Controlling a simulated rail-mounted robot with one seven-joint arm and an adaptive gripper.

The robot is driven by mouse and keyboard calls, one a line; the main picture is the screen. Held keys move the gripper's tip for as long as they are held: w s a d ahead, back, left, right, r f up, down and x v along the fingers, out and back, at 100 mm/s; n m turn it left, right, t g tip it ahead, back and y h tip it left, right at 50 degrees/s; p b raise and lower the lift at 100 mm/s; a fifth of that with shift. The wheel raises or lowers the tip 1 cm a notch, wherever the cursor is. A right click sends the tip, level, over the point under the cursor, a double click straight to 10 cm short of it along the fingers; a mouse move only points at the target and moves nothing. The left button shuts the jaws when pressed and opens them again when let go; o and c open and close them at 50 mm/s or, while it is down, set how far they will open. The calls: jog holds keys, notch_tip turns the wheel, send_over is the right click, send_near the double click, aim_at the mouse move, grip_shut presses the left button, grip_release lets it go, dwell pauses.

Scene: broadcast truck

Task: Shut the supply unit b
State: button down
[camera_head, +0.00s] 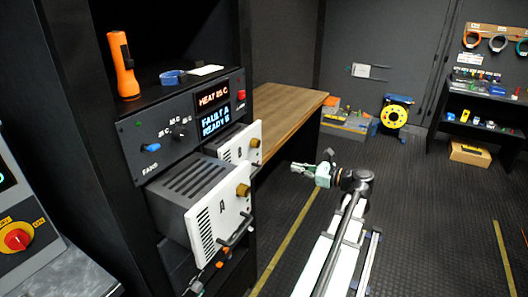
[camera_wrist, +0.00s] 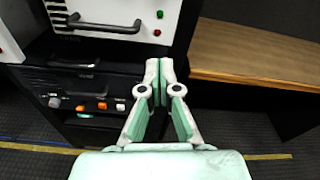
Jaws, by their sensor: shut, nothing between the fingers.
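Supply unit B (camera_head: 240,146) is a drawer-like unit with a white front, a "B" label and a brass knob. In the head view it stands partly out of the black rack, with its lower part hidden behind unit A. The wrist view shows a white front panel (camera_wrist: 154,32) with a black bar handle and red and green round parts, apparently unit B. My gripper (camera_head: 296,168) is shut and empty, to the right of unit B and apart from it.
Supply unit A (camera_head: 213,222) sticks farther out of the rack, left of and nearer than unit B. A wooden desk (camera_head: 285,110) stands behind the rack to the right. An orange flashlight (camera_head: 122,68) stands on top. The floor around my arm is clear.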

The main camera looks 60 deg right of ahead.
jog(key=w+a+r+m+t+p, duration=0.1)
jog(key=w+r+p, duration=0.1)
jog(key=w, duration=1.1)
jog(key=shift+w+a+r+m+p, duration=0.3)
jog(key=shift+r+m+p, duration=0.1)
jog(key=shift+p, duration=0.15)
jog(key=shift+d, duration=0.15)
